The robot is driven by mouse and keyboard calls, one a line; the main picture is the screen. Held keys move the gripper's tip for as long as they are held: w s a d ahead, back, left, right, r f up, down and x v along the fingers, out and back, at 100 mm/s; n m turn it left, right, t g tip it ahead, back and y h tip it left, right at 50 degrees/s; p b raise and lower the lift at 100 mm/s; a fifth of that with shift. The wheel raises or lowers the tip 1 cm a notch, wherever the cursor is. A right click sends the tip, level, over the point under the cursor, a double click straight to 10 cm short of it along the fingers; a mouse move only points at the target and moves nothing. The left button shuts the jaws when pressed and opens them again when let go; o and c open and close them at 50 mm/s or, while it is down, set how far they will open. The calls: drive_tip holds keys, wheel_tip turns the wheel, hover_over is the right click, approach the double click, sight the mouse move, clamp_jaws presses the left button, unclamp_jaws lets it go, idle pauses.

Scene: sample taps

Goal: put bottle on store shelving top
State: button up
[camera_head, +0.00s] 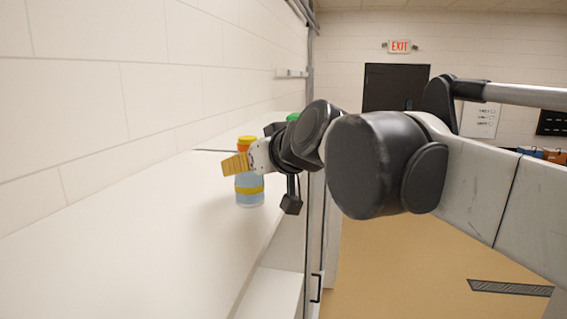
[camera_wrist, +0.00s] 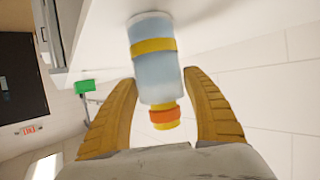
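A light-blue bottle (camera_head: 250,187) with a yellow band and an orange and yellow cap appears upright on the white shelf top (camera_head: 170,240), near its right edge. My gripper (camera_head: 237,165) has yellow fingers and is at the upper part of the bottle, partly covering it. In the wrist view the bottle (camera_wrist: 157,72) is between my gripper's two fingertips (camera_wrist: 160,82), with its cap toward the palm. The fingers are spread, with narrow gaps seen beside the bottle. The bottle's base is near the shelf surface (camera_wrist: 100,35); exact contact is unclear.
A white wall (camera_head: 120,80) runs along the left of the shelf. A small green thing (camera_wrist: 85,87) shows beyond the shelf edge in the wrist view. The shelf top in the foreground is clear. Open brown floor (camera_head: 400,270) lies to the right, with a dark door (camera_head: 393,86) behind.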

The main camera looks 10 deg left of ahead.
drive_tip(key=shift+o, duration=0.7)
drive_tip(key=shift+r, duration=0.1)
drive_tip(key=shift+s+d, duration=0.1)
drive_tip(key=b+v, duration=0.3)
drive_tip(key=v, duration=0.9)
drive_tip(key=s+d+f+m+g+h, duration=0.1)
drive_tip(key=s+d+f+m+h, duration=0.1)
drive_tip(key=d+f, duration=0.7)
drive_tip(key=s+d+f+m+g+h, duration=0.1)
drive_tip(key=s+d+f+m+h, duration=0.2)
drive_tip(key=d+f, duration=0.6)
drive_tip(key=s+d+f+m+g+h, duration=0.1)
drive_tip(key=s+d+f+m+h, duration=0.2)
drive_tip(key=f, duration=1.6)
drive_tip(key=s+d+h, duration=0.1)
drive_tip(key=s+d, duration=0.2)
drive_tip(key=d, duration=0.3)
drive_tip(key=shift+s+f, duration=0.2)
drive_tip(key=shift+s, duration=0.1)
wheel_tip(320, 180, down, 41)
drive_tip(key=b, duration=4)
drive_tip(key=shift+b, duration=0.4)
